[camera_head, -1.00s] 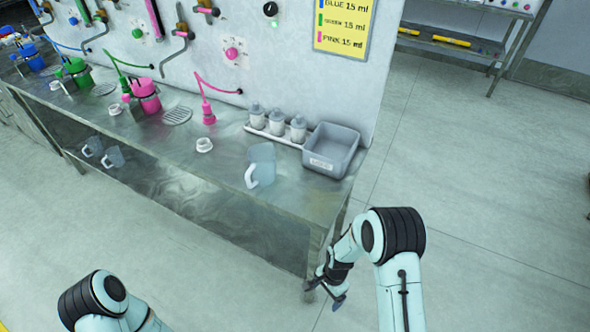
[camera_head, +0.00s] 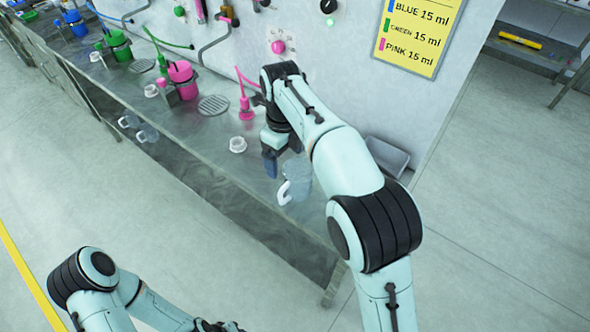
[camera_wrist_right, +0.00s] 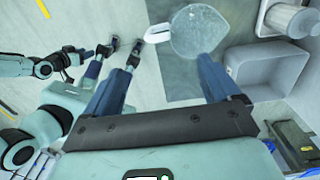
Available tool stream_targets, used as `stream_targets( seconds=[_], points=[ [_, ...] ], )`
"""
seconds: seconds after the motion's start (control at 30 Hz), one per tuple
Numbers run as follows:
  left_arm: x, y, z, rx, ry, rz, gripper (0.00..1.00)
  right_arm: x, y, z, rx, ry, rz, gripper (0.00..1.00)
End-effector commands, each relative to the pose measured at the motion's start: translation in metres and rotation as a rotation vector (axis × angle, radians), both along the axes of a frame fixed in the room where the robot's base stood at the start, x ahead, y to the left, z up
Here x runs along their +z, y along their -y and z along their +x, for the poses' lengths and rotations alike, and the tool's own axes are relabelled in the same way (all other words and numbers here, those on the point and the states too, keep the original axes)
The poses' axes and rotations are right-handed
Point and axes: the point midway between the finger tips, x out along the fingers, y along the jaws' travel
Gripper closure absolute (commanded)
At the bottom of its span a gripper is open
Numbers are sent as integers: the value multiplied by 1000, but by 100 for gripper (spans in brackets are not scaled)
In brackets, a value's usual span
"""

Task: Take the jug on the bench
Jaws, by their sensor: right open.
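The jug (camera_head: 299,178) is translucent grey-blue with a white handle on its left side. It stands on the metal bench (camera_head: 225,160), partly hidden by my right arm. My right gripper (camera_head: 270,165) is above the bench, just left of and behind the jug. In the right wrist view the right gripper (camera_wrist_right: 160,80) has its fingers wide apart with nothing between them. The jug (camera_wrist_right: 198,32) lies beyond the fingertips there, nearer the right finger. My left gripper (camera_head: 218,326) is at the bottom edge of the head view, mostly cut off, away from the bench.
A grey bin (camera_head: 386,156) stands behind my right arm; it also shows in the right wrist view (camera_wrist_right: 262,72). A small white cap-like piece (camera_head: 237,144) and a pink nozzle (camera_head: 246,110) are left of the gripper. Pink (camera_head: 183,80) and green (camera_head: 118,46) containers stand farther left.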

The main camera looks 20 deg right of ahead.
Motion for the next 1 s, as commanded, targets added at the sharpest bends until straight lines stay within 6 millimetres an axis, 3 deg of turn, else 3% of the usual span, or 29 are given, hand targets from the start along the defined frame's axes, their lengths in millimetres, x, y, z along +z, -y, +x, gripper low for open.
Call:
stream_targets(
  seconds=[0.33, 0.63, 0.83, 1.0],
  points=[
    [-19, 0, -17, 1, -20, 0, 57, -65, 0, -2, -2, -7, -2, 10],
    [-22, 0, -19, 0, -21, 0, 57, -89, -1, 0, -1, -5, -2, 10],
    [-26, 0, -21, 0, -25, 0, 57, -119, -3, 3, -1, -6, -2, 10],
    [-28, 0, -23, 1, -26, 0, 57, -133, -3, 4, 0, -2, 0, 10]
  ],
)
